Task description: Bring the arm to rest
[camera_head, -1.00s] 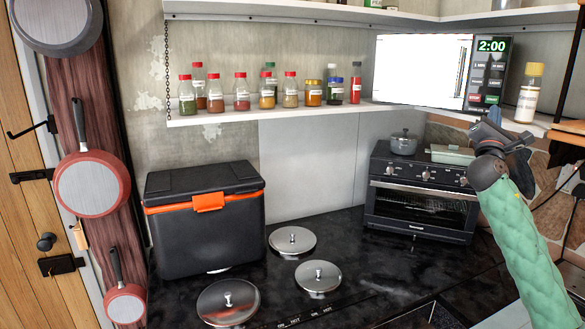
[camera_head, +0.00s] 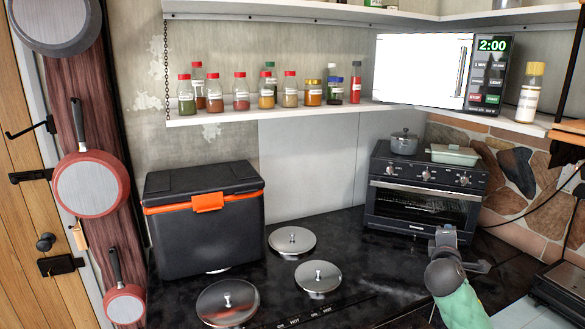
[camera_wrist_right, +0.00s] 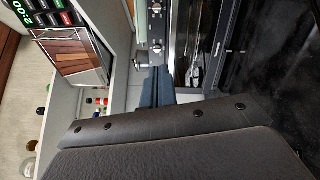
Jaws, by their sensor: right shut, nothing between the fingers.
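My right arm comes in from the lower right of the head view, its green sleeve low in the picture. My right gripper (camera_head: 446,238) is in front of the black toaster oven (camera_head: 420,195), over the dark counter. It is small and partly hidden by my own wrist. In the right wrist view the dark fingers (camera_wrist_right: 155,88) are together with nothing between them. My left gripper is not in view.
A black cooler with an orange latch (camera_head: 205,220) stands on the counter (camera_head: 375,265). Round metal lids (camera_head: 292,240) lie beside it. A shelf (camera_head: 235,115) above holds spice jars and a microwave (camera_head: 440,72). Pans (camera_head: 92,185) hang at left. Counter between lids and oven is clear.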

